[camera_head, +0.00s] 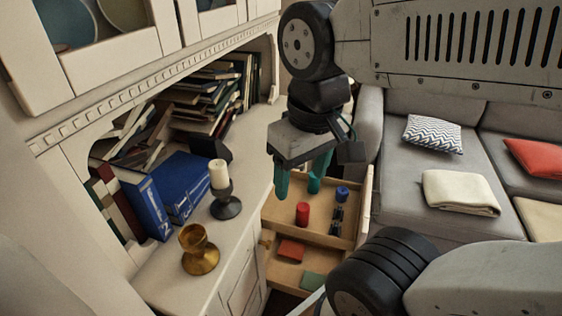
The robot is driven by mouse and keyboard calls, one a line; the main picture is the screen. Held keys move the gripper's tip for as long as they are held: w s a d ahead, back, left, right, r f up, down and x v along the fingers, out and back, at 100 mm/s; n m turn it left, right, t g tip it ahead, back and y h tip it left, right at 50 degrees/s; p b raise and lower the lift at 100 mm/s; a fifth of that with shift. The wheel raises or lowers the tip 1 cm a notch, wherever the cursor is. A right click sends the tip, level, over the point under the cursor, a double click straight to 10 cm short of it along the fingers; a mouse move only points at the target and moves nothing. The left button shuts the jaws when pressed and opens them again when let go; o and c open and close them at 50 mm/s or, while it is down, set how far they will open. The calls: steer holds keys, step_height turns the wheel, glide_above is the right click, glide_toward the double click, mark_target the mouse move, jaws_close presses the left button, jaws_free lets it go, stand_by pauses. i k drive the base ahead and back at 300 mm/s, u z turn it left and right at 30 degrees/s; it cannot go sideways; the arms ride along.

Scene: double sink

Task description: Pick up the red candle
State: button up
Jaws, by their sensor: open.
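The red candle (302,213) is a short red cylinder standing in the open upper drawer (285,228) of the white cabinet. My gripper (300,185) points down above the drawer, with its teal fingers apart and nothing between them. In the picture the candle shows just below and right of the nearer finger. I cannot tell the exact height of the fingers above it.
A blue candle-like cylinder (342,193) and small dark items (337,217) lie right of the red candle. A lower drawer (287,271) is also open. A brass goblet (199,251), white candle on a black holder (226,206) and blue books stand on the cabinet. A grey sofa (384,190) is at right.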

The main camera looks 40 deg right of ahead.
mark_target(303, 208)
steer(key=k, duration=1.2)
steer(key=u, duration=0.3)
steer(key=i, duration=0.8)
steer(key=u, duration=0.1)
